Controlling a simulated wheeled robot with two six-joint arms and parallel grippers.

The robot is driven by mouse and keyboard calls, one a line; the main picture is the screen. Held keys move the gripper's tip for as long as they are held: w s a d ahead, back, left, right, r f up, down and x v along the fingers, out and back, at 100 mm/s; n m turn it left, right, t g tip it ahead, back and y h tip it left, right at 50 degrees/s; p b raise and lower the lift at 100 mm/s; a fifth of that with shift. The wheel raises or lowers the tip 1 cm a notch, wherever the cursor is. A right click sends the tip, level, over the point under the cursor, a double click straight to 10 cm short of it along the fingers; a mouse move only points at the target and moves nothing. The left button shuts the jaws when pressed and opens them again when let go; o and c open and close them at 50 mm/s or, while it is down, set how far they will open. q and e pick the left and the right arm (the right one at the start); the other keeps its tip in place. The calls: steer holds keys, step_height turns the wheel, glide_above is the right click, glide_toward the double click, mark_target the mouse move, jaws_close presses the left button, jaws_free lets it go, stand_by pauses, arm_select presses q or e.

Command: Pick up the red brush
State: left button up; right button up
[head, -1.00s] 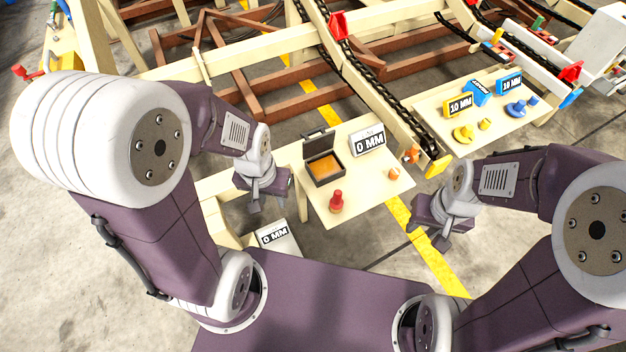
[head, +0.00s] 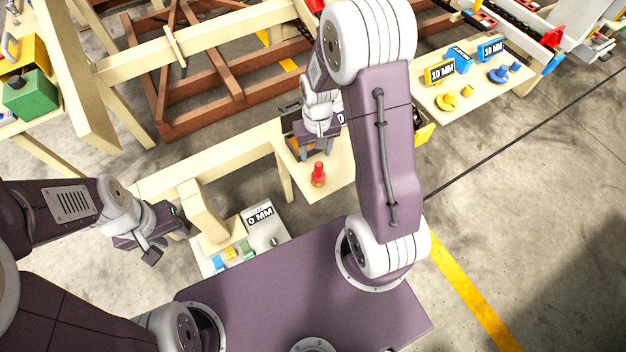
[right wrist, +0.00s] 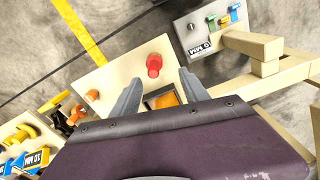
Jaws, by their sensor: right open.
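The red brush (head: 318,175) stands upright on a small pale table (head: 332,186), near its front edge. It also shows in the right wrist view (right wrist: 154,65), just beyond the fingertips and between their lines. My right gripper (head: 317,153) is open and empty, above the table just behind the brush in the head view, over the dark box with orange contents (right wrist: 163,100). The fingers do not touch the brush. My left gripper (head: 165,246) is open and empty at the left, away from the table, beside a lower tray.
The lower white tray (head: 205,262) with a 0 MM sign and small coloured pieces stands left of the table. Another table (head: 470,112) at the right holds yellow and blue pieces. My right arm hides part of the brush's table.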

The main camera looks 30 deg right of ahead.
steer(key=b, duration=0.1)
glide_above(319, 164)
step_height(319, 164, down, 7)
steer(key=shift+r, duration=0.15)
steer(key=shift+d+m, duration=0.1)
steer(key=shift+m, duration=0.2)
steer(key=shift+s, duration=0.1)
steer(key=shift+s+f, duration=0.1)
steer(key=shift+f, duration=0.35)
step_height(319, 164, down, 3)
steer(key=shift+f, duration=0.1)
steer(key=f+b, duration=0.1)
steer(key=f, duration=0.4)
steer(key=shift+w, duration=0.2)
arm_select(q)
step_height(319, 164, down, 3)
steer(key=shift+f, duration=0.2)
arm_select(e)
jaws_close()
